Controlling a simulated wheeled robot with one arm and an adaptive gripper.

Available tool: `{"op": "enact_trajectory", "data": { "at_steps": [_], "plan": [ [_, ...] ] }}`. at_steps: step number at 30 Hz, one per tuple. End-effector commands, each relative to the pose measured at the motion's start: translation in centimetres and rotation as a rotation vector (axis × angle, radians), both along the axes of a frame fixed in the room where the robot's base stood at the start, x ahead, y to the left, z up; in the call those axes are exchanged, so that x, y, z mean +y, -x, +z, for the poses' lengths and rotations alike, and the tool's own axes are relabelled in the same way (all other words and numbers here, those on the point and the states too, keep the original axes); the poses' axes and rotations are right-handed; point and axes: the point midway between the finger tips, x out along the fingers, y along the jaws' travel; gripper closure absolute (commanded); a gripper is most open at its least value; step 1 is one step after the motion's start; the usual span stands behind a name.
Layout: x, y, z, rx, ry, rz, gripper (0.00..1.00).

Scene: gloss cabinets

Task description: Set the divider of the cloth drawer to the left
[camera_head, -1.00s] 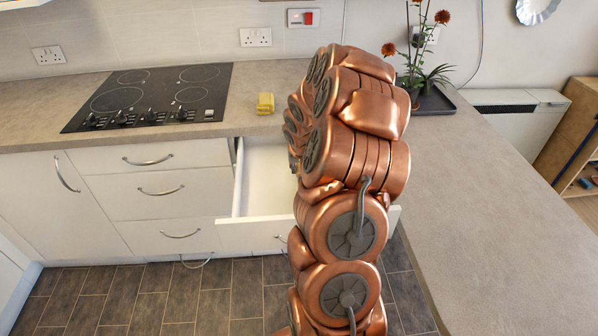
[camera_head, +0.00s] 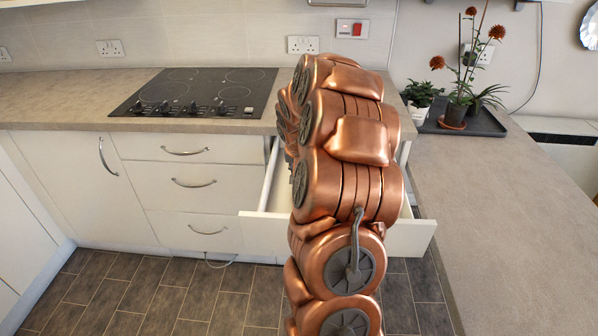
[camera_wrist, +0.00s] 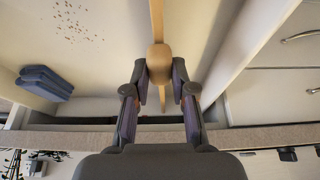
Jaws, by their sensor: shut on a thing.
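The cloth drawer (camera_head: 412,238) stands pulled out below the counter; my arm hides most of its inside in the head view. In the wrist view the divider (camera_wrist: 157,18) is a light wooden strip with a rounded tan knob (camera_wrist: 159,62). My gripper (camera_wrist: 159,72) has its two fingers closed on either side of the knob. The divider stands nearer the drawer's right wall in the wrist view, with a gap between. A folded blue cloth stack (camera_wrist: 45,82) lies in the wider left part. My gripper is hidden in the head view.
Dark crumb-like specks (camera_wrist: 75,22) lie on the drawer floor. A black hob (camera_head: 200,92) sits on the counter to the left. Potted plants on a dark tray (camera_head: 490,122) stand at the right. The right counter (camera_head: 500,200) is bare in front.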

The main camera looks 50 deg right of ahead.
Motion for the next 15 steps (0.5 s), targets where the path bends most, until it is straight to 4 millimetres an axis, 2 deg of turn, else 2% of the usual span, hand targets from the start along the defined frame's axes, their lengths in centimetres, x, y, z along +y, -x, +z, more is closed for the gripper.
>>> {"op": "enact_trajectory", "data": {
  "at_steps": [1,2,6,9,15],
  "plan": [
    [0.29,-0.24,-0.04,-0.004,-0.003,0.002,1.0],
    [0.3,-0.26,-0.03,-0.003,-0.003,0.003,0.72],
    [0.28,-0.24,-0.03,-0.003,-0.003,0.003,0.58],
    [0.17,-0.16,-0.01,-0.003,-0.002,0.002,0.5],
    [0.06,-0.09,0.0,-0.003,-0.001,0.0,0.5]
  ]
}}
